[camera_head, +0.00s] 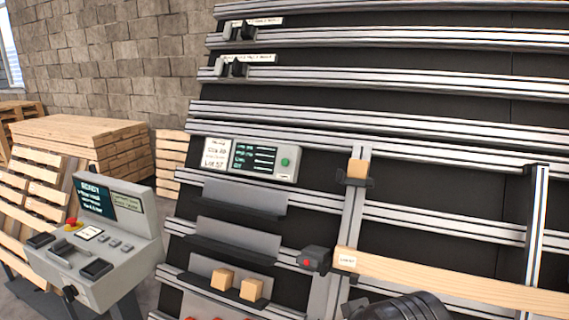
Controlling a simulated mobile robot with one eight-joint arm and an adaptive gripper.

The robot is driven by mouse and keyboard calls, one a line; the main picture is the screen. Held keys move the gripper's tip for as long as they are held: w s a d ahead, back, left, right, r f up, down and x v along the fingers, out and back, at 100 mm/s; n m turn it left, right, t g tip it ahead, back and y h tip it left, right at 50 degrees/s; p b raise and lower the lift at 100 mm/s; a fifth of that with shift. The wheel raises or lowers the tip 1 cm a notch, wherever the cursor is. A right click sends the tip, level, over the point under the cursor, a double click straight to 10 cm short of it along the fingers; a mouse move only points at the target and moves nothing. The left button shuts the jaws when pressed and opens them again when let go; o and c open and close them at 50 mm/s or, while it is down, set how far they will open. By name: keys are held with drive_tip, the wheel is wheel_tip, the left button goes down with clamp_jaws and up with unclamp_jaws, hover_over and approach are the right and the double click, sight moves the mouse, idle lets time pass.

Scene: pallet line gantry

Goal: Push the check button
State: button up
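A pale grey panel (250,159) is mounted on the gantry rails, left of the middle of the view. It has a white label at its left, a dark screen with several lines of text, and a round green button (285,162) at its right end. I cannot read a name on this button, so I cannot confirm that it is the check button. Nothing touches or covers it. A dark rounded part, apparently of my arm, shows at the bottom edge, below and right of the panel. My gripper's fingers are not in the picture.
A grey console (135,245) at the left has a screen reading READY, a red knob (71,223) and several small keys. A long wooden board (450,277) lies across the lower right, beside a dark block with a red spot (307,262). Wooden blocks (251,289) sit on a low shelf.

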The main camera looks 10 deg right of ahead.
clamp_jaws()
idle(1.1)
